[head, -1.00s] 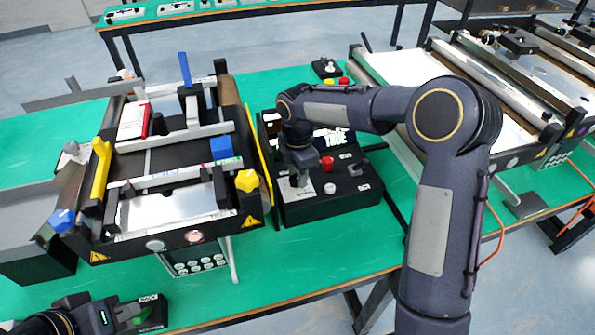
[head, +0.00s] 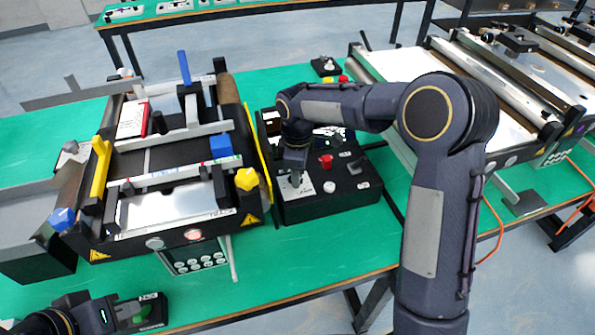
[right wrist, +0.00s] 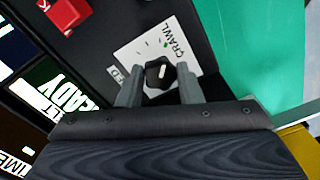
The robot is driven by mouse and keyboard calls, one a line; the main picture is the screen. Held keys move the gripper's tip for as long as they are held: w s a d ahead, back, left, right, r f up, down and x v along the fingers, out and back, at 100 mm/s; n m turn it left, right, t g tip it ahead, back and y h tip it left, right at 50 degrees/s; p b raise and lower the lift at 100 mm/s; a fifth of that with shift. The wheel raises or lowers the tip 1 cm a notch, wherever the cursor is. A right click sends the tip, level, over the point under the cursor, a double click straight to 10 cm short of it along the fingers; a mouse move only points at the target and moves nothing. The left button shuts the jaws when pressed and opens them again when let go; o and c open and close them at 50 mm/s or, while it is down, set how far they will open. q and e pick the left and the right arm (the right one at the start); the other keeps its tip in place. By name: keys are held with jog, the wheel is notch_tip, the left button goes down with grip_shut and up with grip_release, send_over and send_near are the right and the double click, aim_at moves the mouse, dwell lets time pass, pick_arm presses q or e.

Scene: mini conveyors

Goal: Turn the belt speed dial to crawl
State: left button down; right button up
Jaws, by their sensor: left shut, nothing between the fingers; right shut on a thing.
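The black belt speed dial (right wrist: 157,75) sits on a white scale plate (right wrist: 135,52) in the right wrist view, with the word CRAWL along the plate's edge. A small white mark shows on the knob; I cannot tell exactly which setting it points to. My right gripper (right wrist: 160,82) is shut on the dial, one finger on each side. In the head view my right gripper (head: 296,179) hides most of the dial on the black control box (head: 320,208). My left gripper (head: 118,316) is shut and empty at the bottom left.
A red knob (head: 326,161) and a pale button (head: 329,187) stand close to my right gripper. A mini conveyor with a yellow star knob (head: 247,179) is to the left. A small box with a green part (head: 150,312) lies beside my left gripper. Green table (head: 290,255) is clear in front.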

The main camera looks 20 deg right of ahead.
dwell(0.5)
jog(key=o, duration=1)
jog(key=shift+c, duration=0.2)
jog(key=shift+r, duration=0.1)
notch_tip(320, 180, up, 8)
jog(key=shift+f, duration=0.2)
